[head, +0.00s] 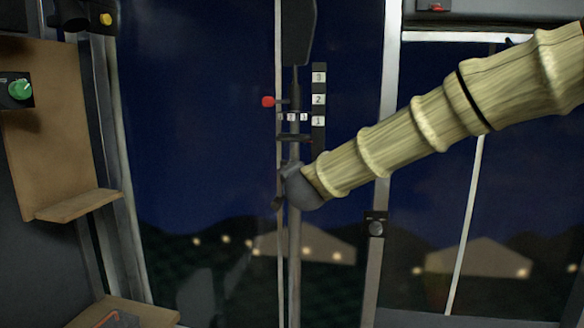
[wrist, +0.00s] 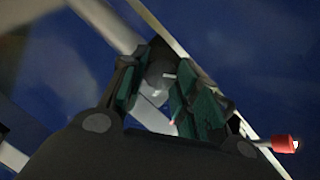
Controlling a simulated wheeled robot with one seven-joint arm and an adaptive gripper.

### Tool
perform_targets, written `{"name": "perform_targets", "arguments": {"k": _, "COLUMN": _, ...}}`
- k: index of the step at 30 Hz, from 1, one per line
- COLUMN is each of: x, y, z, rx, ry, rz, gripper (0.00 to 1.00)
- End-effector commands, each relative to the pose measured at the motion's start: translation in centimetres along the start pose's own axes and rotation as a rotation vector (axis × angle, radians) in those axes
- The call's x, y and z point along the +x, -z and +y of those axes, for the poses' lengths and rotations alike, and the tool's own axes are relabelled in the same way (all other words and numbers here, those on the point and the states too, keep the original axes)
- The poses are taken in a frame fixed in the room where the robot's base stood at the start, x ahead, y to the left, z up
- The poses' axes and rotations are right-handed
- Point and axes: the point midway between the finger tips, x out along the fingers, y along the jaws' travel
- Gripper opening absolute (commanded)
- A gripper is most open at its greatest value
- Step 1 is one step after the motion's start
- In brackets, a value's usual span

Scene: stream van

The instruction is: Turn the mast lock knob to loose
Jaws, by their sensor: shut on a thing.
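The mast (head: 294,250) is a thin grey upright pole in front of the dark window. My gripper (head: 281,190) is at the mast, below its numbered scale, at the end of my arm coming from the right. In the wrist view, my gripper (wrist: 165,78) has its green-padded fingers closed on the sides of a small dark grey knob (wrist: 158,73). A pale mark shows on the knob's face. The knob is hidden behind my gripper in the head view. I cannot read any label by it.
A red-tipped lever (head: 268,101) sticks out left from the mast above my gripper; it also shows in the wrist view (wrist: 285,144). The number plates (head: 318,98) are beside it. A round knob (head: 376,228) is on the right window post. A green knob (head: 20,90) is far left.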

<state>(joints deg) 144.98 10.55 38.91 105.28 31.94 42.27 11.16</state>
Motion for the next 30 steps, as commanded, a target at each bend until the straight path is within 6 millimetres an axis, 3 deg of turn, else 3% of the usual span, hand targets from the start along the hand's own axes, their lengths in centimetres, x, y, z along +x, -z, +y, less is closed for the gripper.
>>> {"name": "perform_targets", "arguments": {"k": 11, "x": -0.02, "y": -0.04, "z": -0.21, "rx": -0.132, "ry": -0.054, "rz": 0.0, "gripper": 0.07}}
{"name": "perform_targets", "arguments": {"k": 27, "x": 0.02, "y": -0.15, "z": 0.03, "rx": -0.149, "ry": -0.063, "rz": -0.002, "gripper": 0.07}}
{"name": "perform_targets", "arguments": {"k": 28, "x": 0.02, "y": -0.15, "z": 0.03, "rx": -0.149, "ry": -0.063, "rz": -0.002, "gripper": 0.37}}
{"name": "perform_targets", "arguments": {"k": 30, "x": 0.01, "y": -0.15, "z": 0.02, "rx": -0.149, "ry": -0.063, "rz": -0.002, "gripper": 0.49}}
